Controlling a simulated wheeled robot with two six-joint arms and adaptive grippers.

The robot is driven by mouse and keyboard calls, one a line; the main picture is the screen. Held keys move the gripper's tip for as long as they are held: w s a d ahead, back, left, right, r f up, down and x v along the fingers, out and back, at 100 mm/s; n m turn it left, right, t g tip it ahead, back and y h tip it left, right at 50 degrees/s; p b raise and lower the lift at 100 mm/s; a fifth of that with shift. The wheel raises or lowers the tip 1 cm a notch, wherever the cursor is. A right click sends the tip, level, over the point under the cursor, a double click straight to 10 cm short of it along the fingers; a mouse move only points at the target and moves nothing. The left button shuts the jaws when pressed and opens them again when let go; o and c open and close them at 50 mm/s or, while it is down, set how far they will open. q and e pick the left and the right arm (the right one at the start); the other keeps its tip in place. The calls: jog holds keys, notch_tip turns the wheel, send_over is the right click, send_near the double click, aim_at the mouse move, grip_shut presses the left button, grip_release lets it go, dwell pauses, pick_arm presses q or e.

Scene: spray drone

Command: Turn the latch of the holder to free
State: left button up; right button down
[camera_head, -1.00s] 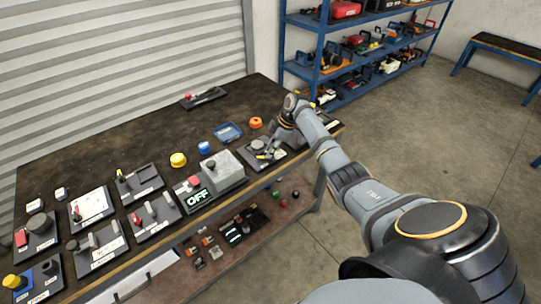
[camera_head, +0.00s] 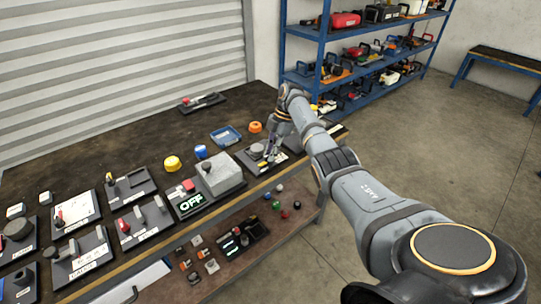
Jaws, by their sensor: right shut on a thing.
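The holder (camera_head: 250,165) looks like a dark plate with a round grey part, near the right end of the bench's front edge. My right gripper (camera_head: 270,155) reaches down over it from the right. It is shut on a small part there, which looks like the latch; the fingers and wrist hide most of it. I cannot tell which way the latch points. My left gripper is not in view.
Several switch panels lie farther left. A blue shelf (camera_head: 335,65) stands beyond.

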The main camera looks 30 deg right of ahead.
dwell(0.4)
jog(key=c, duration=1.4)
grip_release()
jog(key=shift+r, duration=0.1)
jog(key=v, duration=1.1)
jog(key=shift+d+r, duration=0.15)
jog(key=shift+r, duration=0.25)
